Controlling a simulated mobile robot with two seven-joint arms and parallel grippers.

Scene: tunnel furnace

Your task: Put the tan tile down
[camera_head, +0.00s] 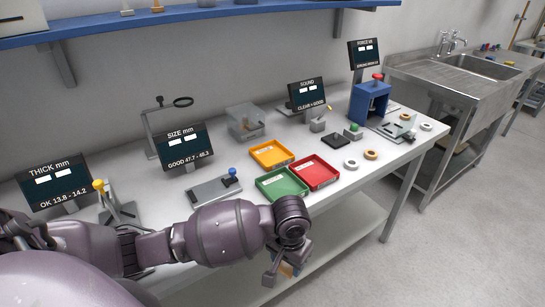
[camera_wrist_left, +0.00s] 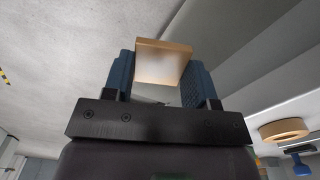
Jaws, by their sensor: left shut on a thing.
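My left gripper (camera_head: 282,272) hangs in front of the bench's front edge, below the height of the bench top. It is shut on the tan tile (camera_wrist_left: 163,62), which sits between the two blue fingers in the left wrist view. In the head view only a small part of the tile (camera_head: 286,269) shows; the gripper hides the rest. My right gripper is not in view.
A green tray (camera_head: 282,196), a red tray (camera_head: 333,175) and an orange tray (camera_head: 290,157) stand on the white bench. Several rings, a black plate (camera_head: 335,140) and a blue press (camera_head: 370,103) are to the right. Gauges with displays stand left and behind.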

